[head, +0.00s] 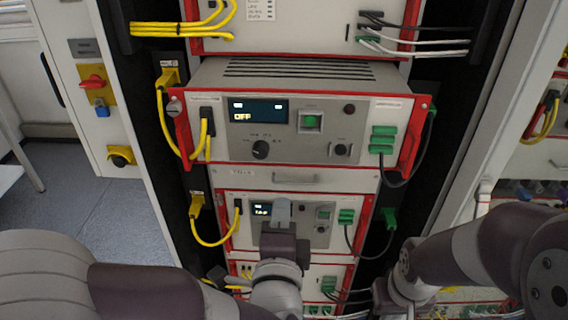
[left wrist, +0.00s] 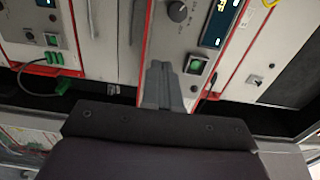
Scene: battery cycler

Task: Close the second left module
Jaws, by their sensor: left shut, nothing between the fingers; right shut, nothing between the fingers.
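A white module with a red frame (head: 284,175) and a display reading OFF stands out of the rack, its grey vented top (head: 300,69) showing. Another red-framed module (head: 322,236) sits below it, further back. My left gripper (head: 282,208) is shut and empty, pointing up in front of the lower module and hiding part of its panel. In the left wrist view its closed fingers (left wrist: 163,85) show beside a green button (left wrist: 195,65) on a module face; I cannot tell whether they touch it. My right gripper (head: 382,296) is low, right of centre; its fingertips are unclear.
Yellow cables (head: 161,120) hang at the module's left and a dark cable (head: 412,165) at its right. A drawer front with a handle (head: 296,178) lies between the two modules. Another module (head: 300,22) is above. Open floor (head: 90,200) shows at left.

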